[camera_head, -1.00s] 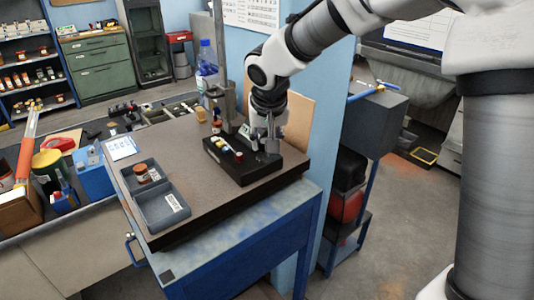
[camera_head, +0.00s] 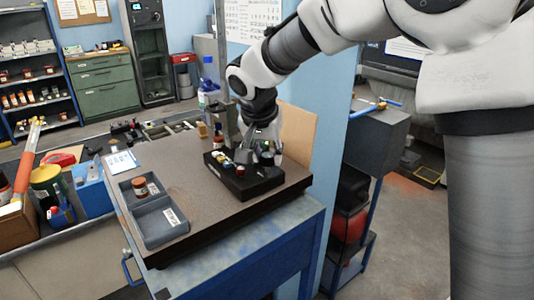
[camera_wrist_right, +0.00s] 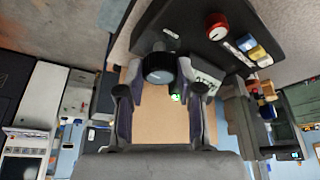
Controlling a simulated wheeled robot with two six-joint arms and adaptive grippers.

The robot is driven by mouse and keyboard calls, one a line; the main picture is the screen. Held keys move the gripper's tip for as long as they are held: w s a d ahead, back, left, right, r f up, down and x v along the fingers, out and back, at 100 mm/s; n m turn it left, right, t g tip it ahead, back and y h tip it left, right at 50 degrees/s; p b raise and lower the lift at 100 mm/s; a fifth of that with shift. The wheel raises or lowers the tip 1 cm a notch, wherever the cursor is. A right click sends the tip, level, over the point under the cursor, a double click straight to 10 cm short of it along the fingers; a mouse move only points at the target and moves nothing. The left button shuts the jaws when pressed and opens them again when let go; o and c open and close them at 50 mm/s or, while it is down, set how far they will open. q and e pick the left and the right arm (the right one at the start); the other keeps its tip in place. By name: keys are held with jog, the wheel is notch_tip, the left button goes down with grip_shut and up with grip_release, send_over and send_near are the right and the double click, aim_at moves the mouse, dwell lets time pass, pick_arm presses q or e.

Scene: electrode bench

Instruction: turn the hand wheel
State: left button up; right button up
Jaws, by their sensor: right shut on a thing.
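The hand wheel (camera_wrist_right: 160,66) is a black ribbed knob with a pale grey face on a black control box (camera_head: 228,179). In the wrist view it sits between the two fingertips of my right gripper (camera_wrist_right: 159,74), which is shut on it, one finger at each side. In the head view my right gripper (camera_head: 262,156) points down at the far right part of the box, and its fingers mostly hide the wheel. My left gripper is in neither view.
The box also carries a red knob (camera_wrist_right: 216,26) and yellow and blue buttons (camera_wrist_right: 258,52). A grey two-part tray (camera_head: 161,222) lies on the bench board (camera_head: 188,163). A tan panel (camera_head: 297,135) stands close behind my right gripper. The board's front is clear.

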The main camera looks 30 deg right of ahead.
jog(key=shift+s+f, duration=0.1)
jog(key=shift+f, duration=0.05)
jog(key=o, duration=0.9)
jog(key=shift+c, duration=0.2)
jog(key=shift+r, duration=0.25)
jog(key=v, duration=0.7)
jog(key=shift+a, duration=0.1)
